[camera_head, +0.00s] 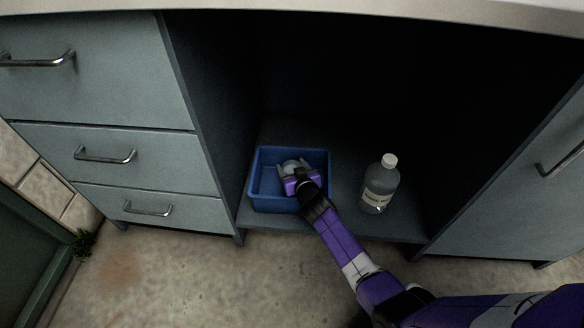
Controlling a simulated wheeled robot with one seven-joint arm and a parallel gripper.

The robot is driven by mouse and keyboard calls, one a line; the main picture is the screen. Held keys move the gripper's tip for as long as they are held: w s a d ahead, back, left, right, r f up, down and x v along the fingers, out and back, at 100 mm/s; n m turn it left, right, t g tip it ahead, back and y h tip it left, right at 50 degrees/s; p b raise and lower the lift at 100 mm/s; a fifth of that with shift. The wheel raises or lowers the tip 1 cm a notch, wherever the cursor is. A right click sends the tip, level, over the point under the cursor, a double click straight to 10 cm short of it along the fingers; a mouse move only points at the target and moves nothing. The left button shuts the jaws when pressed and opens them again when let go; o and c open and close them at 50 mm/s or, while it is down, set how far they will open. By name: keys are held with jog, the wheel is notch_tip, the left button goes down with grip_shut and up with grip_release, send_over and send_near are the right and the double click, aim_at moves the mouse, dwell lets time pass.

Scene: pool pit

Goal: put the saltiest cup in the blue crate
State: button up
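The blue crate (262,206) stands on the cabinet's bottom shelf, left of its middle. My gripper (291,166) reaches into the crate over its front right part, with its fingers spread apart. A small pale, rounded thing (291,163) shows between the fingers and looks like a cup. I cannot tell whether the fingers grip it or only stand around it, or whether it touches the crate floor. No label on it can be read.
A grey bottle (380,186) with a white cap and a label stands on the shelf right of the crate. Drawers with metal handles (105,156) flank the opening on the left. A counter edge (300,8) runs overhead. The crate's left half is empty.

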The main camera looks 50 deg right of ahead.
jog(key=shift+o, duration=0.7)
jog(key=shift+s+a+f, duration=0.25)
jog(key=shift+s+f, duration=0.2)
jog(key=shift+f, duration=0.3)
jog(key=shift+r, duration=0.1)
jog(key=shift+r+p, duration=0.3)
jog(key=shift+p, duration=0.15)
jog(key=r+p+v, duration=0.1)
jog(key=p+v, duration=0.3)
jog(key=v, duration=0.8)
jog(key=shift+w+p, duration=0.25)
jog(key=shift+p, duration=0.05)
